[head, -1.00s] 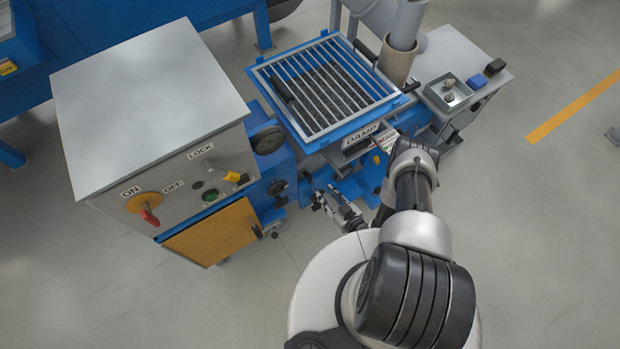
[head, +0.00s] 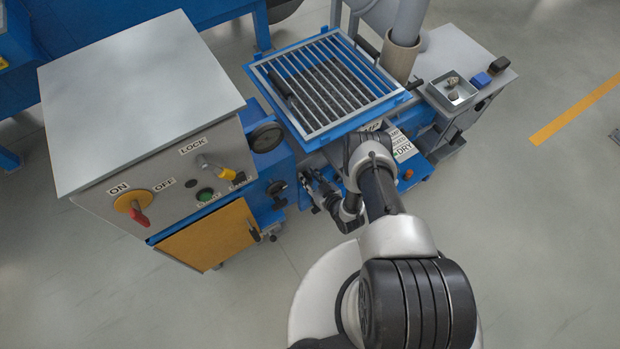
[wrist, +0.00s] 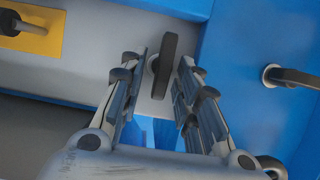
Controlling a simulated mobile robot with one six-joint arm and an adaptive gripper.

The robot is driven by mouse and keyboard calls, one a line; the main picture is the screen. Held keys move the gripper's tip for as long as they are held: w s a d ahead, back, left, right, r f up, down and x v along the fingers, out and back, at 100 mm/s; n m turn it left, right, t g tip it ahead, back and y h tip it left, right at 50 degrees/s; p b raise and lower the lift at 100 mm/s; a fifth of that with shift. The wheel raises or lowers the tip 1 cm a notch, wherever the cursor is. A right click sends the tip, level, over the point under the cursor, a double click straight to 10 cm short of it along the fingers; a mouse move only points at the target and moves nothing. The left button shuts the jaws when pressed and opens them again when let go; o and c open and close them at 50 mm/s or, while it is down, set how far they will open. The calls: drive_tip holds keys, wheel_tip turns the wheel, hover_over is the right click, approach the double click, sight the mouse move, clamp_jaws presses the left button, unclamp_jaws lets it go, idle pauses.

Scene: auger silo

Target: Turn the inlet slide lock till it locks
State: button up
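In the wrist view a dark, flat turn handle (wrist: 164,66) stands out from a grey panel on a round shaft. It seems to be the inlet slide lock, and it is close to upright. My gripper (wrist: 158,80) is open, with one finger on each side of the handle and gaps showing on both sides. In the head view my gripper (head: 308,183) is low at the machine's front, below the grate and right of the cabinet. The handle cannot be made out for sure there.
A yellow plate with a peg (wrist: 30,30) is left of the handle, and a black lever (wrist: 290,77) is on the blue wall to the right. The grate (head: 325,82), handwheel (head: 266,137) and orange door (head: 212,238) are near my arm. Open floor lies in front.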

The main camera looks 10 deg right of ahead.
drive_tip(key=shift+c, duration=0.4)
clamp_jaws()
drive_tip(key=shift+d, duration=0.1)
drive_tip(key=shift+w+d+f+m+g+y, duration=0.15)
drive_tip(key=shift+m+y, duration=0.5)
drive_tip(key=shift+m, duration=0.35)
drive_tip(key=shift+s+d+m+g+y, duration=0.1)
drive_tip(key=shift+d+m+y, duration=0.05)
drive_tip(key=shift+m+y, duration=0.7)
drive_tip(key=shift+w+d+f+m+g+y, duration=0.15)
drive_tip(key=shift+m+y, duration=0.35)
drive_tip(key=shift+m, duration=0.65)
drive_tip(key=shift+s, duration=0.1)
drive_tip(key=shift+o, duration=0.4)
unclamp_jaws()
